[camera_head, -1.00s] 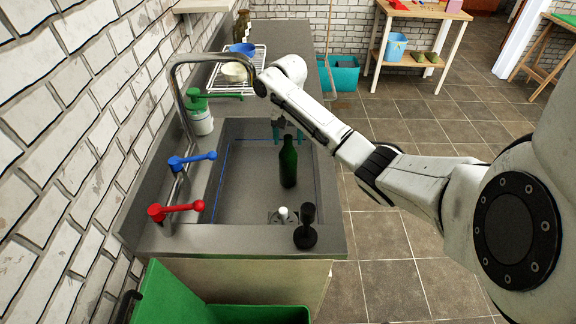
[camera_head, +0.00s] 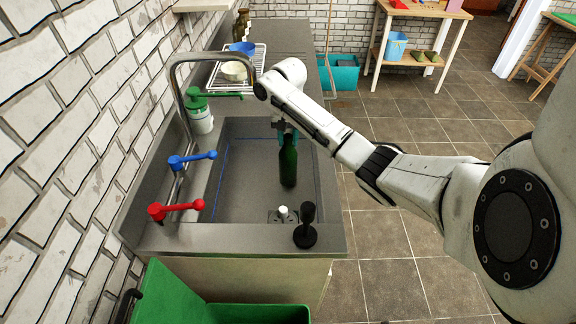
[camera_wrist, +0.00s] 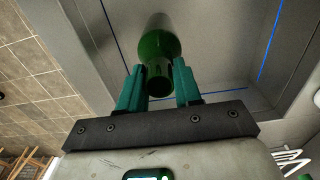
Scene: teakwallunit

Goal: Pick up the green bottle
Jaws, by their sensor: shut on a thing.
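The green bottle (camera_head: 288,163) stands upright in the sink basin, near its right side. In the wrist view the bottle (camera_wrist: 158,45) shows from above, with its neck between the two teal fingers. My gripper (camera_head: 287,134) is at the bottle's neck, and in the wrist view my gripper (camera_wrist: 159,85) is shut on that neck. The fingers hide part of the bottle's top in the head view. I cannot tell whether the bottle's base touches the sink floor.
The metal sink (camera_head: 240,200) has a curved faucet (camera_head: 185,100), a blue lever (camera_head: 190,160) and a red lever (camera_head: 178,208) at left. A black plunger-like object (camera_head: 306,228) stands at the front rim. A dish rack (camera_head: 226,88) with bowls is behind. A green bin (camera_head: 170,296) is in front.

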